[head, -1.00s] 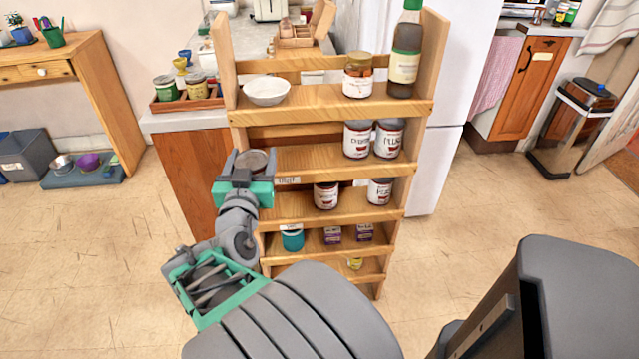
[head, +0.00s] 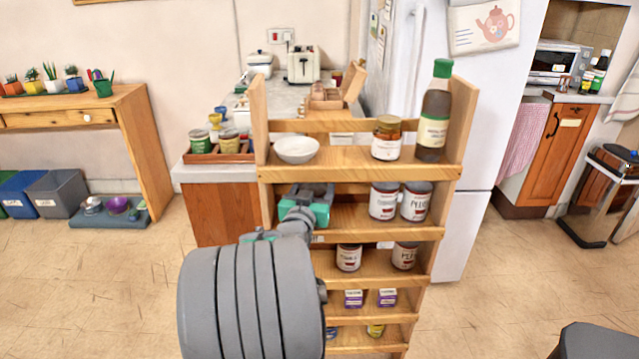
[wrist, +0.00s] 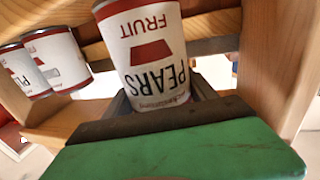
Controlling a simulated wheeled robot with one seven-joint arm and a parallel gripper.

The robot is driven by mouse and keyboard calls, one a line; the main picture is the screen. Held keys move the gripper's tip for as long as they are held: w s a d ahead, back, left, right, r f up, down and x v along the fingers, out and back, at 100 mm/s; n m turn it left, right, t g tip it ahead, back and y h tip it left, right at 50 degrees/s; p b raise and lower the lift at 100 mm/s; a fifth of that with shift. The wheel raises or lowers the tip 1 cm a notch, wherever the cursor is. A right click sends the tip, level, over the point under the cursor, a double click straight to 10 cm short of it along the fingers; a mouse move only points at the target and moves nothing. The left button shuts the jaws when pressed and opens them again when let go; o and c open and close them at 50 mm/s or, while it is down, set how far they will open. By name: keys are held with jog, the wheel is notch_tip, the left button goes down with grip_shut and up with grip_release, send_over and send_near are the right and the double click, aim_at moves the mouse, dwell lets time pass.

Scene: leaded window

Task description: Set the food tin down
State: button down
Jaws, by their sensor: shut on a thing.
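The food tin (wrist: 145,60), white with red bands and marked PEARS FRUIT, is between the jaws of my gripper (wrist: 160,106) in the wrist view, its label upside down there. In the head view my gripper (head: 310,190) reaches into the left part of the second shelf (head: 350,218) of the wooden rack, under the top board. The tin is hidden in the head view. I cannot tell whether it touches the shelf board. Two similar tins (head: 384,201) (head: 416,201) stand to the right on that shelf; they also show at the left of the wrist view (wrist: 55,62).
The top board (head: 350,160) holds a white bowl (head: 296,150), a jar (head: 386,138) and a dark bottle (head: 433,115). The rack's left upright (head: 259,115) is close to my gripper. Lower shelves hold more tins (head: 348,257) and small purple boxes (head: 353,298).

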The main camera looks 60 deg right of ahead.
jog(key=d, duration=0.1)
jog(key=d+f, duration=0.1)
jog(key=d, duration=0.1)
jog(key=shift+w+d+f, duration=0.15)
jog(key=shift+w+d, duration=0.25)
jog(key=shift+f, duration=0.2)
jog(key=shift+c, duration=1.4)
grip_release()
jog(key=shift+r, duration=0.2)
jog(key=v, duration=1.2)
jog(key=shift+b, duration=0.45)
